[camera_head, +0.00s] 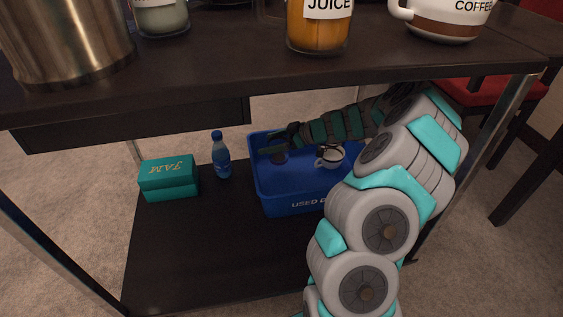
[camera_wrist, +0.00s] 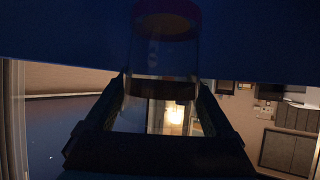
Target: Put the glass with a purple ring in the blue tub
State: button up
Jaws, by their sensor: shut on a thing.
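The blue tub (camera_head: 285,201) stands on the lower shelf of the cart, with partly hidden lettering on its front. My gripper (camera_head: 276,143) reaches in under the upper top and is over the left back part of the tub. In the wrist view my gripper (camera_wrist: 163,88) is shut on a clear glass (camera_wrist: 164,52). The glass has a dark purple-red band at its far end, dim in the shadow. Blue surface fills the upper part of that view behind it. In the head view the glass is too small and dark to make out clearly.
A white cup (camera_head: 330,158) is inside the tub, right of my gripper. A blue bottle (camera_head: 221,158) and a teal jam box (camera_head: 168,178) stand left of the tub. A juice glass (camera_head: 318,30), coffee mug (camera_head: 447,22) and metal container (camera_head: 70,40) stand on the upper top.

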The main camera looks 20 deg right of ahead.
aim_at(273, 155)
jog(key=shift+f+b, duration=0.3)
jog(key=shift+f, duration=2.6)
jog(key=shift+f, duration=0.15)
jog(key=o, duration=1.3)
jog(key=shift+s+d+r, duration=0.15)
jog(key=shift+d+r, duration=0.05)
jog(key=shift+r, duration=0.15)
jog(key=v, duration=0.7)
jog(key=shift+p, duration=0.4)
jog(key=shift+f, duration=0.1)
